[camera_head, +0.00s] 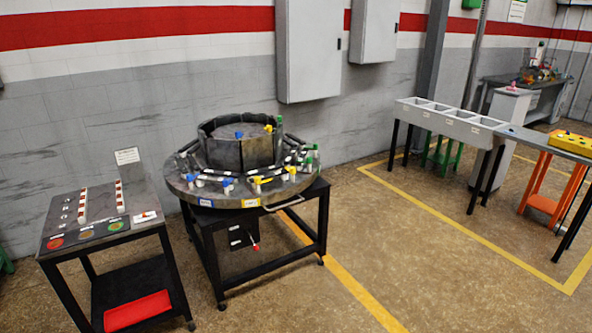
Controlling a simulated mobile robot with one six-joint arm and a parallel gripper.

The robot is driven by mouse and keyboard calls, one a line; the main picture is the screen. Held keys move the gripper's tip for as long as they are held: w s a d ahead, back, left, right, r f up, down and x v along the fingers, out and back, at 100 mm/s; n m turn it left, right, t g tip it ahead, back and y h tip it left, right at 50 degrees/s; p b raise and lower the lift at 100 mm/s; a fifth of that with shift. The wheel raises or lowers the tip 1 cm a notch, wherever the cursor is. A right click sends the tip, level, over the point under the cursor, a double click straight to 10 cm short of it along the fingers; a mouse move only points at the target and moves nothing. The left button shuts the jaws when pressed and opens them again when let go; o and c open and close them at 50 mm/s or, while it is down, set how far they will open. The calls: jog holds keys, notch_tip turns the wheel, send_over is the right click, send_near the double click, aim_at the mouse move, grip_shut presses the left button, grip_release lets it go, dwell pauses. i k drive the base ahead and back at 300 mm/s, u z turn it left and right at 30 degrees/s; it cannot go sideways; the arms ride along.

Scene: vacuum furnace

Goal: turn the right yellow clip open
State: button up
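A round dark furnace part (178,183) with a raised ring (222,153) stands on a black table in the middle of the view. Two yellow clips are on its front right rim: one yellow clip (257,182) nearer the front and another yellow clip (292,171) farther right. A smaller yellow piece (268,128) shows on the raised ring. The clips are too small to tell whether they are open or shut. My gripper is not in view.
Blue clips (226,182) sit left of the yellow ones, and green pieces (309,161) at the right. A smaller table (85,240) with buttons stands at left. Grey bins (447,126) stand at right. The floor (400,240) between is clear.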

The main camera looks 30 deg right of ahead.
aim_at(291, 170)
jog(key=i, duration=0.9)
jog(key=u, duration=0.05)
